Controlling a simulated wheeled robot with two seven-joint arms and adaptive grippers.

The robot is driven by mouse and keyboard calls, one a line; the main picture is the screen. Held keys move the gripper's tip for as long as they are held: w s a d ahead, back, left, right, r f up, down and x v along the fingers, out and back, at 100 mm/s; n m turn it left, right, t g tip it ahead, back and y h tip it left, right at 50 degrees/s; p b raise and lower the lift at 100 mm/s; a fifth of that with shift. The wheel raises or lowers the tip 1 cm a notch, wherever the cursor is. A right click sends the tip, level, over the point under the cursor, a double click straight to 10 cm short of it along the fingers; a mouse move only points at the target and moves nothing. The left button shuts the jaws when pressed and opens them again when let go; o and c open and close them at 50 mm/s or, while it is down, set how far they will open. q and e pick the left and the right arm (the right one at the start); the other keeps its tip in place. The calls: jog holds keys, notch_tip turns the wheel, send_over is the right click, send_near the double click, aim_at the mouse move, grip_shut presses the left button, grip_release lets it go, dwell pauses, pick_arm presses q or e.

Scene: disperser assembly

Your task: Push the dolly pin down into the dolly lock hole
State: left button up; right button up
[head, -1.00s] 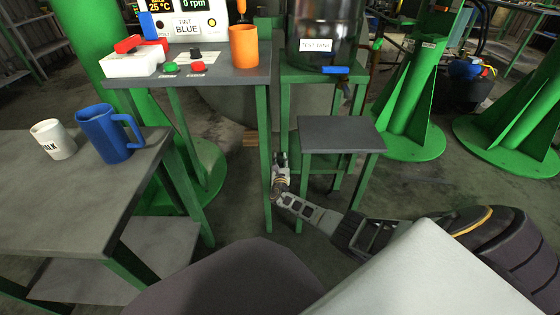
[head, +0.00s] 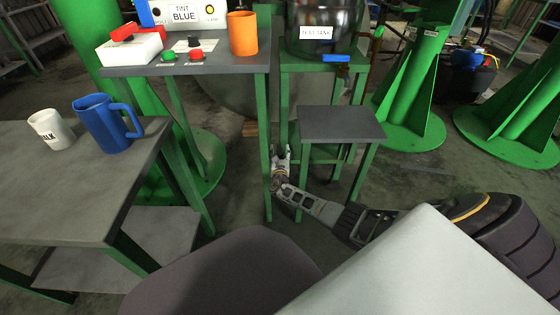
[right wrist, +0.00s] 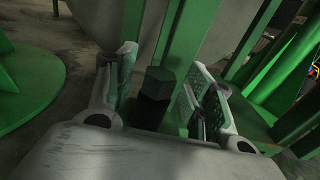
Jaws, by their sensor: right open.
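I cannot make out the dolly pin or the dolly lock hole for certain in either view. My right gripper (head: 280,150) is low, beside the green legs of the control table and left of the small grey-topped stand. In the right wrist view its two fingers (right wrist: 158,78) are spread apart. A dark square-ended block (right wrist: 158,92) shows between them; I cannot tell whether it is the pin, nor whether the fingers touch it. My left gripper is not in view.
The control table (head: 222,68) carries an orange cup (head: 243,34) and buttons. The small stand (head: 341,125) has a bare top. A side table (head: 60,190) at left holds a blue mug (head: 101,124) and a white mug (head: 50,130). Green legs stand close around my right gripper.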

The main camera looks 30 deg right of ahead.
jog(key=v, duration=0.6)
jog(key=shift+s+a, duration=0.15)
jog(key=shift+s, duration=0.2)
dwell(0.3)
jog(key=shift+f, duration=0.1)
dwell(1.0)
